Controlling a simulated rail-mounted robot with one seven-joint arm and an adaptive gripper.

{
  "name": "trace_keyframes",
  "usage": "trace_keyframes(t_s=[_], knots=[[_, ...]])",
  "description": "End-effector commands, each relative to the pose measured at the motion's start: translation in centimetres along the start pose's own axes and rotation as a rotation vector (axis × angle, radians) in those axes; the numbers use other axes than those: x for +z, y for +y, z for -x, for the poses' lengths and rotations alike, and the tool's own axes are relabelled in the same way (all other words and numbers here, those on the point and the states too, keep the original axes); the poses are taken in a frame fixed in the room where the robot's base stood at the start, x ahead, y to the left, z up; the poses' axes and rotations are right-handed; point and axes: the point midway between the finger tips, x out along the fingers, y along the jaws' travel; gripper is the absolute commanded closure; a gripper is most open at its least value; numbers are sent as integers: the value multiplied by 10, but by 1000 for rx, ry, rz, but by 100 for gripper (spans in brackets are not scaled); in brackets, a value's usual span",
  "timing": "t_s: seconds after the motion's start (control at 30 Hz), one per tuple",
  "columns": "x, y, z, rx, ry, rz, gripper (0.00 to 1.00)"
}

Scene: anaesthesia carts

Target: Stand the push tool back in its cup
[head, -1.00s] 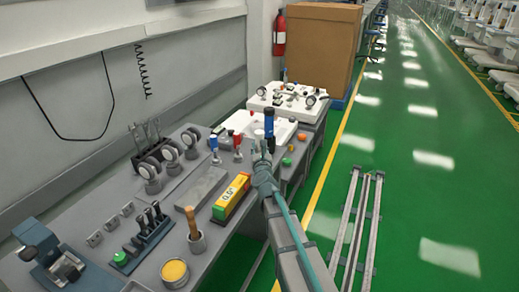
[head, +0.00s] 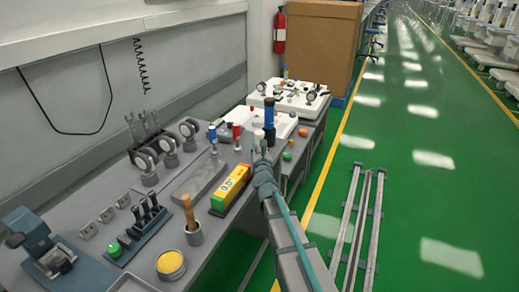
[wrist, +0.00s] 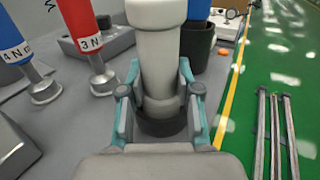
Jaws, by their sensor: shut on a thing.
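My gripper (wrist: 160,108) is shut on a pale grey upright cylinder, which I take to be the push tool (wrist: 157,55). Its top runs out of the wrist view. A dark round part (wrist: 162,128) shows at its lower end, between the fingers; I cannot tell whether this is its tip or a cup. In the head view the tool's pale top (head: 259,137) shows above my gripper (head: 262,155). Just behind and to the right stands a black cup (wrist: 198,45) with a blue-handled thing (head: 269,112) upright in it.
A red tool marked 3 N (wrist: 80,25) and a blue tool marked 4 N (wrist: 14,45) stand to the left on metal bases. A yellow-green box (head: 229,190) lies nearer on the grey bench. An orange knob (wrist: 231,13) and a green knob (head: 287,156) are to the right.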

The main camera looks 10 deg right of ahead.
Motion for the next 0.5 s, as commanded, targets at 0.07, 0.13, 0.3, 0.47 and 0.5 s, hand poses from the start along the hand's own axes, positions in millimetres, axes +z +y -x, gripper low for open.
trace_keyframes(t_s=[0.07, 0.13, 0.3, 0.47, 0.5], knots=[[0, 0, 0, 0, 0, 0, 100], [0, 0, 0, 0, 0, 0, 100], [-2, 0, 0, 0, -1, 0, 100], [-3, 0, 0, 0, -1, 0, 100], [-3, 0, 0, 0, 0, 0, 100]])
